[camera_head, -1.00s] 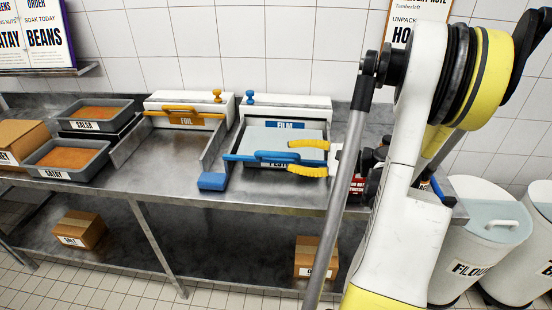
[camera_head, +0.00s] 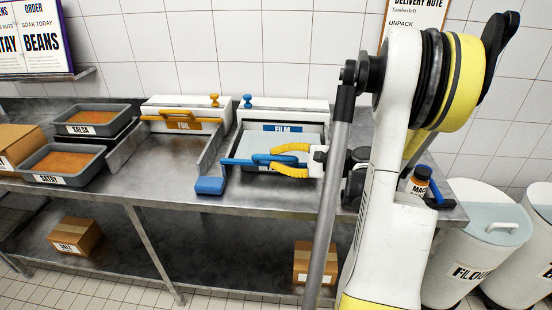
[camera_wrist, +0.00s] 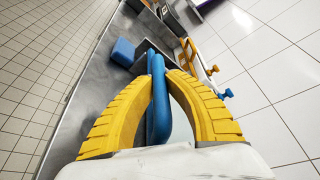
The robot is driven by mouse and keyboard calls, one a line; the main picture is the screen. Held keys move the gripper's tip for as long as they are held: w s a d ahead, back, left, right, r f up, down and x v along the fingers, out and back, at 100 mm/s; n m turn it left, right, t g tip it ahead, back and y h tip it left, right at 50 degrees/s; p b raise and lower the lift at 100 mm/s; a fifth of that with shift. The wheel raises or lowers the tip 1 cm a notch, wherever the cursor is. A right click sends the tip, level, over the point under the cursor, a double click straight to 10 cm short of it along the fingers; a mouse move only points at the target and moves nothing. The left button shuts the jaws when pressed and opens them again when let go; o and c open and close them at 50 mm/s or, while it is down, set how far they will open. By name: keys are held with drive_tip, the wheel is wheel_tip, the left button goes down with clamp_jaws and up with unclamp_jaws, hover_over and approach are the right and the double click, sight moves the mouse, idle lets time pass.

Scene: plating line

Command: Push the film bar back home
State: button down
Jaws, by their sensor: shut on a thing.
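The blue film bar (camera_head: 237,162) lies across the front of the film station, on the near side of the tray area below the FILM label (camera_head: 283,127). My gripper (camera_head: 272,160) reaches in from the right, with its yellow fingers closed around the bar's raised blue handle. In the wrist view, the blue handle (camera_wrist: 160,100) stands between the two yellow fingers (camera_wrist: 158,75). The film station's white housing (camera_head: 310,109), with a blue knob (camera_head: 248,100), stands at the back. The fingers hide part of the handle and the bar's right part.
A blue block (camera_head: 210,185) sits at the station's left front corner. The foil station (camera_head: 182,123) with its orange bar is to the left. SALSA (camera_head: 94,116) and SATAY (camera_head: 64,161) trays stand further left.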

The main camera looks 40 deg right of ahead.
sight(283, 115)
drive_tip(key=w+d, duration=0.5)
drive_tip(key=d, duration=0.1)
drive_tip(key=w+d, duration=0.6)
drive_tip(key=d, duration=0.1)
drive_tip(key=w+d, duration=0.6)
drive_tip(key=d, duration=0.1)
drive_tip(key=shift+p, duration=0.3)
drive_tip(key=shift+r, duration=0.1)
drive_tip(key=c, duration=1.4)
unclamp_jaws()
drive_tip(key=shift+o, duration=0.2)
drive_tip(key=shift+w+d, duration=0.15)
